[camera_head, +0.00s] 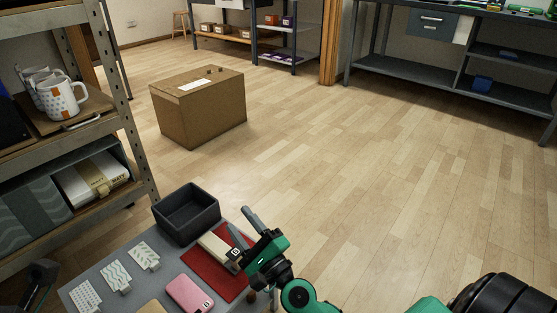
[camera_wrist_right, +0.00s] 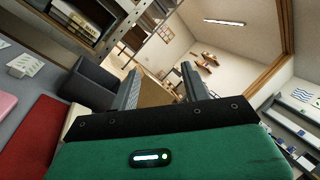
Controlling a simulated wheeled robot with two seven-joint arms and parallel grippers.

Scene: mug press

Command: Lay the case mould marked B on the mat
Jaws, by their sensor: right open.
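A red mat (camera_head: 207,270) lies on the grey table. A cream case mould (camera_head: 214,246) lies flat on the mat, with a black tag at its near end; the tag looks like a B, but it is small. A pink case mould (camera_head: 188,293) with a dark tag lies left of the mat. My right gripper (camera_head: 244,227) is open and empty, above the mat's right side and beside the cream mould, partly covering the tagged end. Its parted fingers also show in the wrist view (camera_wrist_right: 158,88), with no mould between them.
A dark bin (camera_head: 187,216) stands at the table's back edge. White patterned tiles (camera_head: 115,276) lie to the left. A shelf rack (camera_head: 128,130) with mugs (camera_head: 62,100) rises at the left. A cardboard box (camera_head: 200,112) stands on the open floor beyond.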

